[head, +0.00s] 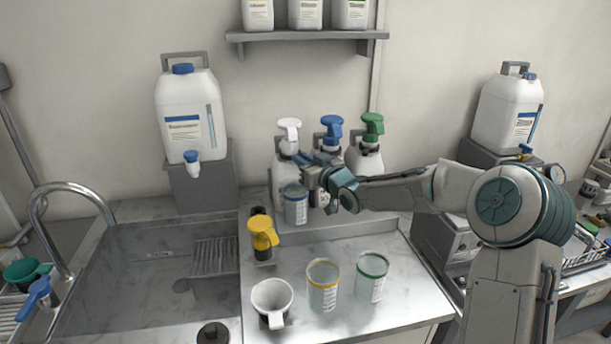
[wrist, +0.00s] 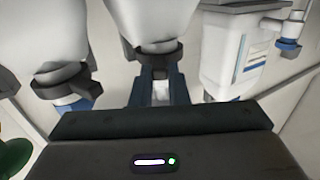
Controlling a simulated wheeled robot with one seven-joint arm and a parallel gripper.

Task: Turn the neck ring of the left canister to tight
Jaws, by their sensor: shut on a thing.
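Three white canisters with pump heads stand in a row at the back of the counter. The left canister (head: 280,172) has a white pump head (head: 289,130). My gripper (head: 305,160) reaches in from the right at its neck, hiding part of it and of the middle canister. The wrist view appears upside down. There the left canister (wrist: 155,12) is in the centre, with its dark neck ring (wrist: 160,49) at my gripper (wrist: 160,88). The two fingers are shut on the ring; the exact contact is partly hidden. The middle canister's ring (wrist: 62,76) shows at left.
The middle canister has a blue pump head (head: 332,126), the right one a green head (head: 372,124). A blue-rimmed cup (head: 296,208) stands just below my gripper. Yellow-rimmed (head: 323,285) and green-rimmed (head: 371,275) cups stand in front. A sink (head: 150,265) lies left.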

